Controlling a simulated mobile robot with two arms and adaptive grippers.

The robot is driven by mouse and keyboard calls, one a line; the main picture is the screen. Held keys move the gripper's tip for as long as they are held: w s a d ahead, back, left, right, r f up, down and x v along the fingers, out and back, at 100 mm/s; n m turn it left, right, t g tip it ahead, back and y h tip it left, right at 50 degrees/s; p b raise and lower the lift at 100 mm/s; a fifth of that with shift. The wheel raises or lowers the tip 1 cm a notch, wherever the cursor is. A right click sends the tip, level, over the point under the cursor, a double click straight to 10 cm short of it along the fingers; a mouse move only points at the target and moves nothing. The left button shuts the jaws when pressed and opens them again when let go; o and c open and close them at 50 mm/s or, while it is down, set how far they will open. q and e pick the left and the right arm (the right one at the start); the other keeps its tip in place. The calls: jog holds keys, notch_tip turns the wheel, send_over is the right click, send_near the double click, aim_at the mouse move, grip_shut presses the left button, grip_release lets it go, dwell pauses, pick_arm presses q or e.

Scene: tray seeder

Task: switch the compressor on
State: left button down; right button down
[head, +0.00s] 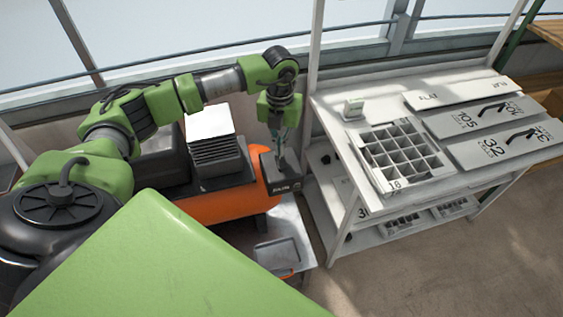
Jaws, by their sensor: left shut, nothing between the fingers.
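The compressor shows as an orange body (228,208) low in the middle of the head view, beside the white shelving table. A dark grey box (282,181) with a small pale label on its front sits at the compressor's right end. My left gripper (280,150) points down at the top of this box, shut and empty. Its fingertips are at or just above the box; I cannot tell whether they touch. The switch itself is not clearly visible, and the gripper may cover it. My right gripper is not in view.
A grey tray (277,253) lies below. Floor is clear at lower right.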

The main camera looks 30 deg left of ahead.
pick_arm(q)
jog(key=shift+s+f+b, duration=0.1)
jog(key=shift+f+b, duration=0.85)
jog(key=shift+f, duration=0.3)
dwell(0.8)
jog(key=shift+r, duration=0.1)
jog(key=shift+r+p, duration=0.7)
jog(key=shift+r, duration=0.1)
jog(key=shift+r+p, duration=1.6)
jog(key=shift+r, duration=1.05)
